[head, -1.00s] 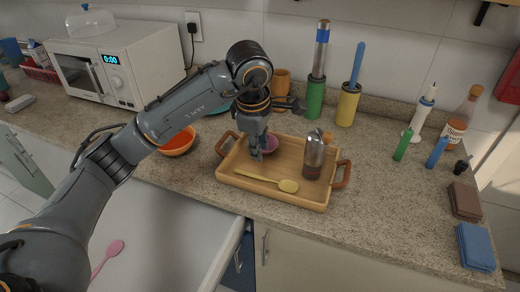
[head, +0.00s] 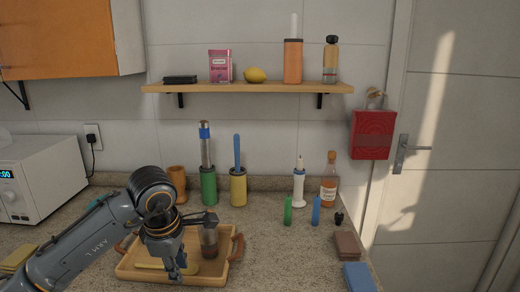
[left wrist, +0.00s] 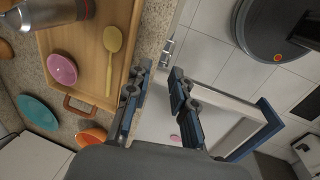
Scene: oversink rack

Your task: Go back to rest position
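My left gripper (head: 180,270) is over the front part of the wooden tray (head: 130,270) on the counter in the head view. In the left wrist view its two fingers (left wrist: 160,72) are apart with nothing between them. That view also shows the tray (left wrist: 90,35), holding a wooden spoon (left wrist: 111,62), a purple bowl (left wrist: 62,69) and a metal-and-glass press (left wrist: 70,12). In the head view the press (head: 209,240) stands partly behind my gripper, and my arm hides much of the tray. My right gripper is in neither view.
An open drawer (left wrist: 225,108) with a pink spoon (left wrist: 174,137) lies below the counter. A microwave (head: 40,175) stands at left. Green (head: 208,187) and yellow (head: 238,188) cylinders stand behind the tray. A shelf (head: 250,88) hangs above; a door (head: 440,150) is at right.

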